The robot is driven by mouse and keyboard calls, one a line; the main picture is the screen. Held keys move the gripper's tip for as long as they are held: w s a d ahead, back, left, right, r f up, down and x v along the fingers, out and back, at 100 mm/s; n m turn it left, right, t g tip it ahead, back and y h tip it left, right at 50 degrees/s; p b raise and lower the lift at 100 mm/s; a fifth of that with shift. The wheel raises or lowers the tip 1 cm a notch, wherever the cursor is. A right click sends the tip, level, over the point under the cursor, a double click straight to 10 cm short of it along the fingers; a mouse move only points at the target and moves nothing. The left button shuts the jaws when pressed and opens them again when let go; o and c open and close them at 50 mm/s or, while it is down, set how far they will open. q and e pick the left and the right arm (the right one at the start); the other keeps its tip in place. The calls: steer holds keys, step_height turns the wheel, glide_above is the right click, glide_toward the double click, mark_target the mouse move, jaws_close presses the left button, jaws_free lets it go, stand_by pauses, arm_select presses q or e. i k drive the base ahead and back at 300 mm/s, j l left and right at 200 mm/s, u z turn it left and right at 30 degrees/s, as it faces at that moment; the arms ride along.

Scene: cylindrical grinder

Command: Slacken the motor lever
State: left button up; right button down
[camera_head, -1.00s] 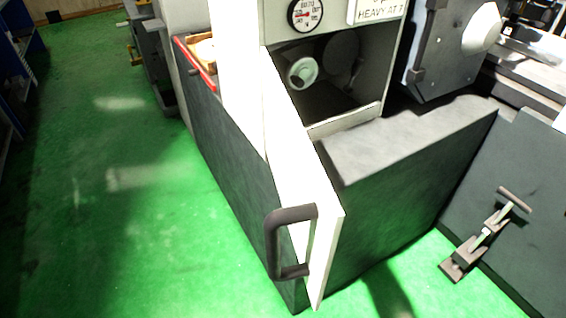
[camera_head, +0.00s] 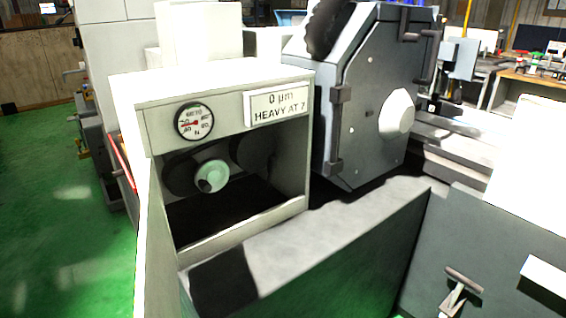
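No part is plainly labelled as the motor lever. A dark lever with a crossbar handle (camera_head: 461,284) is on the grey front panel at the lower right, its lower part cut off by the picture edge. An open cabinet (camera_head: 232,95) at centre left has a pale round hub (camera_head: 211,176) inside, in front of a dark disc. A second dark disc (camera_head: 252,150) is partly hidden in shadow behind it. The inside floor is dark and no lever can be made out there. Neither of my grippers is in view.
The cabinet's white door (camera_head: 149,245) stands open at its left side. A gauge (camera_head: 194,122) and a sign reading "0 µm HEAVY AT 7" (camera_head: 277,106) are above the opening. A grey ledge (camera_head: 330,235) lies in front. Green floor (camera_head: 60,215) is clear at left.

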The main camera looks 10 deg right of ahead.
mark_target(272, 160)
steer(key=i+l+u, duration=0.15)
steer(key=l, duration=0.55)
steer(key=l+u, duration=0.15)
steer(key=l, duration=0.6)
